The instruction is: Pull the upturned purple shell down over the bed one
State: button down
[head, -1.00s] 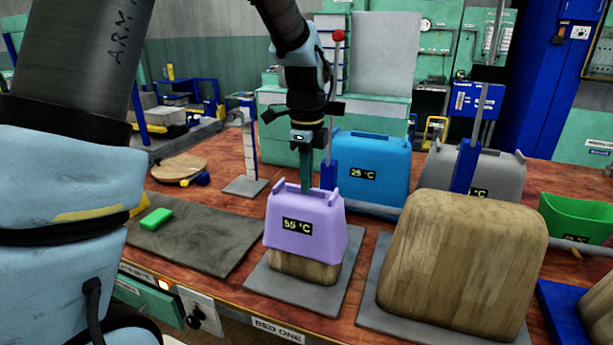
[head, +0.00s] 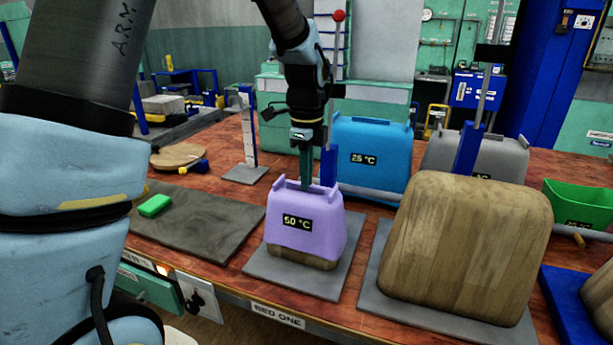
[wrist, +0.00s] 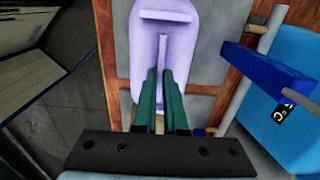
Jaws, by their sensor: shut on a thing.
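The purple shell (head: 305,222), reading 50 °C, sits open side down over the wooden block (head: 300,258) on the bed one plate (head: 315,284). Only a low band of the wood shows beneath its rim. My gripper (head: 307,180) points down at the shell's top and is shut on its upper rib between the raised end lugs. In the wrist view the green fingers (wrist: 165,105) close on the rib of the purple shell (wrist: 165,30).
A larger bare wooden block (head: 465,250) stands close on the right. The blue shell (head: 372,155) and grey shell (head: 475,160) stand behind. A blue post with a red-knobbed rod (head: 338,80) rises just behind my gripper. A green block (head: 154,205) lies on the dark mat at left.

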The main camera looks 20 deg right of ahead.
jog(key=shift+f, duration=0.5)
jog(key=c, duration=0.9)
grip_release()
jog(key=shift+b, duration=0.3)
notch_tip(320, 180, up, 11)
jog(key=b, duration=0.2)
jog(key=shift+f, duration=0.15)
